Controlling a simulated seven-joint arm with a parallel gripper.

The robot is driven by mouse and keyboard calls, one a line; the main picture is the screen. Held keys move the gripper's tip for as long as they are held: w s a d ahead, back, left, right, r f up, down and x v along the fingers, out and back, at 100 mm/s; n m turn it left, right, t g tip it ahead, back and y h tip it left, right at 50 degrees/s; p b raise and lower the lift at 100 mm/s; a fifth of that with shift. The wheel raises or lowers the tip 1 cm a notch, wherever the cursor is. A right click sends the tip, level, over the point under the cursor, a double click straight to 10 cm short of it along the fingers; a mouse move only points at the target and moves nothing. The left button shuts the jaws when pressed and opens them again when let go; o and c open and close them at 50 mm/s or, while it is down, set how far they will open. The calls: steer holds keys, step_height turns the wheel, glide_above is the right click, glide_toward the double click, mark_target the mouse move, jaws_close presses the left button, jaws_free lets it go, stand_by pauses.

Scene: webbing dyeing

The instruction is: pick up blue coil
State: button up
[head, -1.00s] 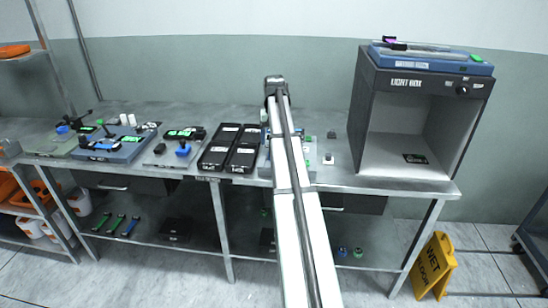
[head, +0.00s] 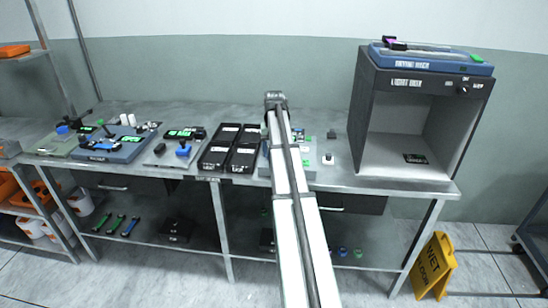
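A small round blue item (head: 342,252), perhaps the blue coil, lies on the lower shelf right of my arm. It is too small to tell its form for sure. A similar green item (head: 358,252) lies just right of it, apart from it. My arm reaches up the middle of the head view and ends in a dark joint over the bench. My gripper does not show; the arm hides whatever lies behind it. I cannot tell whether it holds anything.
The steel bench (head: 338,180) holds black cases (head: 220,147), a blue device (head: 110,150) and a light box (head: 408,120) at right. Green and blue rods (head: 117,223) lie on the lower shelf. A yellow floor sign (head: 435,266) stands at the right.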

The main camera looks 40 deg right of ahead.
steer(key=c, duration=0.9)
